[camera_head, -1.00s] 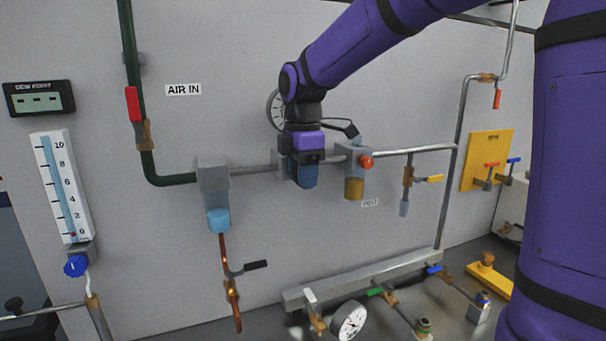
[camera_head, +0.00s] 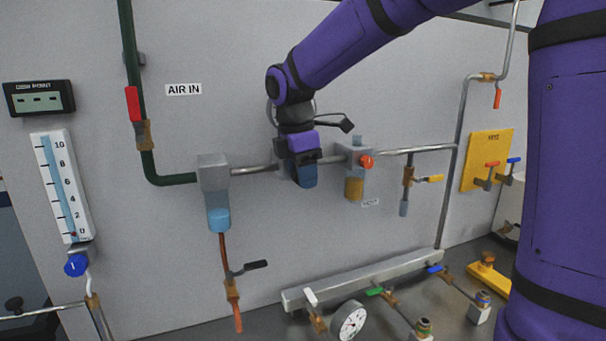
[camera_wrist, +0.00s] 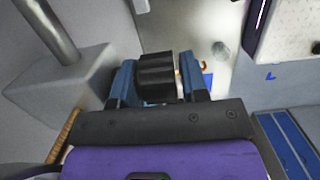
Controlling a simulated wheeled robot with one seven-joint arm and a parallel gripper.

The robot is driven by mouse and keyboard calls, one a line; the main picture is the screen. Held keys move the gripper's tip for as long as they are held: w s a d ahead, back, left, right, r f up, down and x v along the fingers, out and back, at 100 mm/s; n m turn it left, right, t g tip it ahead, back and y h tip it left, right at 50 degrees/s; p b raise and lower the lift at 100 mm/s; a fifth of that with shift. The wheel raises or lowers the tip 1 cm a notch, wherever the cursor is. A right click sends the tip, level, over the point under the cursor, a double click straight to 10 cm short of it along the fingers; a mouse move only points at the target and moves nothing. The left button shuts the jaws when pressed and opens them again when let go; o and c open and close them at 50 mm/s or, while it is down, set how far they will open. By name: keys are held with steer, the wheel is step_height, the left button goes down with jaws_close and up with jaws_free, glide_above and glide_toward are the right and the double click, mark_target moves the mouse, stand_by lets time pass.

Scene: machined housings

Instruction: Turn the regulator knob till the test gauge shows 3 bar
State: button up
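The regulator knob (camera_wrist: 157,77) is black and ribbed. In the wrist view it sits between the two blue fingers of my gripper (camera_wrist: 158,84), which look closed against its sides. In the head view my gripper (camera_head: 304,178) points down in front of the pipe run and hides the knob and most of the regulator. A white round gauge with a dark needle (camera_head: 348,320) stands by the low manifold; its reading is too small to tell. Another round gauge is mostly hidden behind my wrist.
A filter unit with a blue bowl (camera_head: 218,220) hangs left of my gripper. A block with a red knob (camera_head: 367,162) and an amber bowl (camera_head: 354,188) sits close on the right. A grey manifold (camera_head: 365,277) with several valves runs below.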

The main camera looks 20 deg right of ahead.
steer(key=r, duration=0.3)
steer(key=a+r, duration=0.1)
steer(key=r, duration=0.6)
steer(key=shift+a+r, duration=0.25)
steer(key=shift+r, duration=0.15)
steer(key=s+d+f+m+t, duration=0.2)
steer(key=s+d+f+m, duration=0.2)
steer(key=s+m, duration=0.5)
steer(key=s+d+f+m+t+y, duration=0.1)
steer(key=s+d+f+m+t, duration=0.2)
steer(key=s+m, duration=0.6)
steer(key=s+d+f, duration=0.1)
steer(key=s+f, duration=0.1)
steer(key=s, duration=0.5)
steer(key=shift+d+f+y, duration=0.2)
steer(key=shift+f+y, duration=0.05)
steer(key=shift+y, duration=0.05)
stand_by(1.0)
